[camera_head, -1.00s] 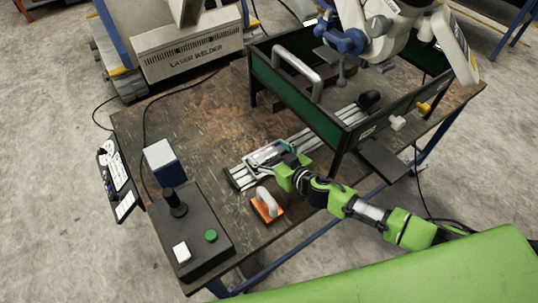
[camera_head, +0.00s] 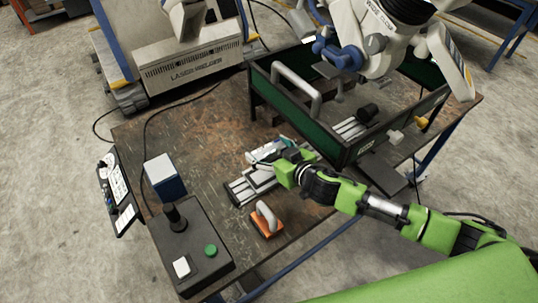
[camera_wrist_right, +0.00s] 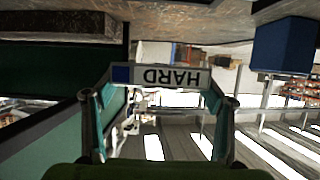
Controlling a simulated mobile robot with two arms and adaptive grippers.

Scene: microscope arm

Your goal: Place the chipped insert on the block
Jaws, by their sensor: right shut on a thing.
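My right gripper (camera_head: 271,161) is over the front part of the grey slotted rail plate (camera_head: 242,190) in the head view. In the right wrist view its two fingers (camera_wrist_right: 160,90) are shut on a small white piece lettered HARD (camera_wrist_right: 170,76), with a blue end; the letters are upside down. A grey block (camera_head: 259,177) lies on the rail plate, below and in front of the gripper. I cannot make out a chip on any insert. My left gripper is out of view.
The green-walled frame (camera_head: 322,128) of the microscope (camera_head: 400,45) stands close behind and right. An orange tool with a pale handle (camera_head: 266,222) lies in front. A joystick box (camera_head: 190,240) and a blue-white box (camera_head: 164,177) stand left. The table's middle left is clear.

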